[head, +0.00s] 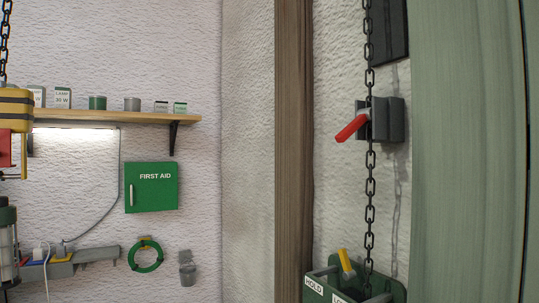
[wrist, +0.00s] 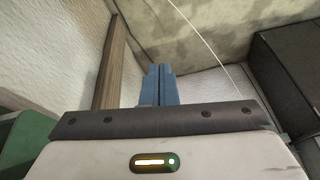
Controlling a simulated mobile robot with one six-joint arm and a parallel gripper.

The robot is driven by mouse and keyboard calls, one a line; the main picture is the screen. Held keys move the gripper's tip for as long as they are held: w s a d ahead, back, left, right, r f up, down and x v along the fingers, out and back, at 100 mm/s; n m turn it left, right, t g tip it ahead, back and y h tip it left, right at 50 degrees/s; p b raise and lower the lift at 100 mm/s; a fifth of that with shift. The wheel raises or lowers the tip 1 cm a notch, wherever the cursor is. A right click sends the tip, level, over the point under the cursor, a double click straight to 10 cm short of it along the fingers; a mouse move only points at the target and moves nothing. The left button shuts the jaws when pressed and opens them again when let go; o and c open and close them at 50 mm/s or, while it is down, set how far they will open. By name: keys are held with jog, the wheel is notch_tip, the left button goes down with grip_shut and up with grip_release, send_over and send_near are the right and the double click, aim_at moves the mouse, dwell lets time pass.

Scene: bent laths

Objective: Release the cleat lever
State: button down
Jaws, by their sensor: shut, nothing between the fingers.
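The red cleat lever (head: 352,127) sticks out down and to the left from a dark grey cleat block (head: 395,120) on the wall in the head view. A dark chain (head: 370,187) hangs vertically past the block, right beside the lever. In the wrist view my gripper (wrist: 158,72) shows two blue-grey fingers pressed together with nothing between them. My gripper is not in the head view, and the lever does not show in the wrist view, so I cannot tell their distance.
Below the cleat is a green box (head: 318,289) labelled HOLD, with a yellow lever (head: 346,262). A wooden post (head: 293,150) stands left, a green panel (head: 468,150) right. A dark box (wrist: 288,70) is at right in the wrist view.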

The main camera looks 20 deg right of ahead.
jog(key=w+d+r+m+t+h+b, duration=0.1)
jog(key=w+d+r+m+t+b, duration=0.1)
jog(key=w+r+m+t, duration=0.55)
jog(key=w+d+r+m+t+h+b, duration=0.1)
jog(key=w+d+r+m+t+b, duration=0.25)
jog(key=w+r, duration=0.65)
jog(key=w+d+r+m+t+h+b, duration=0.1)
jog(key=d+r+m+t+h, duration=0.1)
jog(key=d+r+m+h, duration=0.6)
jog(key=d+r+m+t+h+b, duration=0.1)
jog(key=d+r+m+t+h, duration=0.15)
jog(key=r+m+h, duration=0.6)
jog(key=s+d+r+m+g+h+b, duration=0.1)
jog(key=s+m+g+h, duration=0.3)
jog(key=m+g, duration=0.4)
jog(key=s+d+r+m+g+h, duration=0.1)
jog(key=s+d+m+g+h, duration=0.3)
jog(key=m+g, duration=0.5)
jog(key=s+m+h, duration=0.1)
jog(key=m, duration=0.6)
jog(key=shift+r+b, duration=0.15)
jog(key=shift+b, duration=0.25)
jog(key=shift+d+g+h, duration=0.15)
jog(key=shift+g+h, duration=0.1)
